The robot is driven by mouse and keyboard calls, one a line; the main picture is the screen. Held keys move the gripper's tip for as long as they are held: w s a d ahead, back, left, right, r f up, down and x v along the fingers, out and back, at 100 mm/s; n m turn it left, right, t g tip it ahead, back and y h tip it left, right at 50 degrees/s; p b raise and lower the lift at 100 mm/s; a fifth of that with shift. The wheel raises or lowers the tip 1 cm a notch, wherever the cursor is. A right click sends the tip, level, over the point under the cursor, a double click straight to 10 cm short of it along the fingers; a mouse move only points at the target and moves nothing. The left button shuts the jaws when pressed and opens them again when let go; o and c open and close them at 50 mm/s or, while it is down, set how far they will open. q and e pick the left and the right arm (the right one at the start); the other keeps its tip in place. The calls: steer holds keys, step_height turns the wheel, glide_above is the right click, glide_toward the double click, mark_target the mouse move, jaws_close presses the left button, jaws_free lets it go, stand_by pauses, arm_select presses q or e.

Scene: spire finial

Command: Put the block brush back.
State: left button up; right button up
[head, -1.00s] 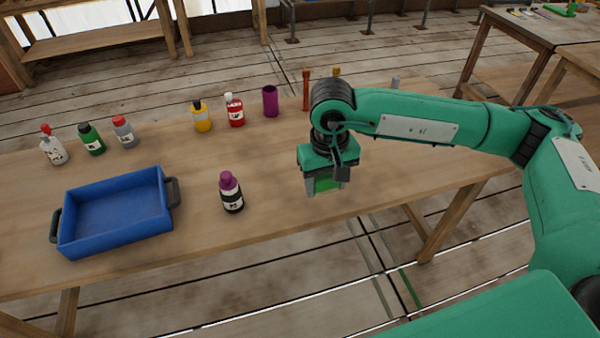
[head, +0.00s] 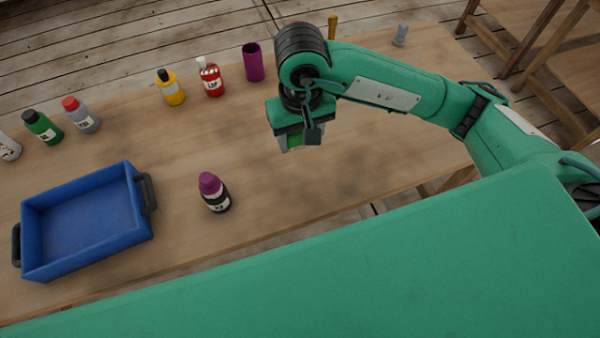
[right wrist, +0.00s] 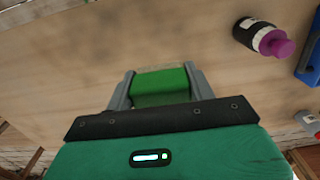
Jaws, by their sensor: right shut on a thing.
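My right gripper (head: 293,143) is shut on a green block brush (right wrist: 161,84) and holds it over the wooden table. In the right wrist view the brush sits between both fingers, and a tan strip shows along its far edge. In the head view only a small green part of it shows below the gripper; the rest is hidden. My left gripper is not in view.
A black bottle with a purple cap (head: 214,193) stands left of the gripper. A blue tray (head: 128,238) lies further left. Several bottles and a purple cup (head: 253,62) stand along the back of the table (head: 190,140). The table right of the gripper is mostly clear.

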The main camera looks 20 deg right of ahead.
mark_target(300, 185)
step_height(300, 185, down, 17)
steer(key=p, duration=0.3)
steer(key=shift+f, duration=0.2)
steer(key=shift+f, duration=0.1)
steer(key=shift+f, duration=0.1)
steer(key=o, duration=0.9)
steer(key=shift+w+r, duration=0.1)
steer(key=shift+r, duration=0.3)
step_height(300, 185, up, 12)
steer(key=b, duration=0.3)
steer(key=shift+f, duration=0.15)
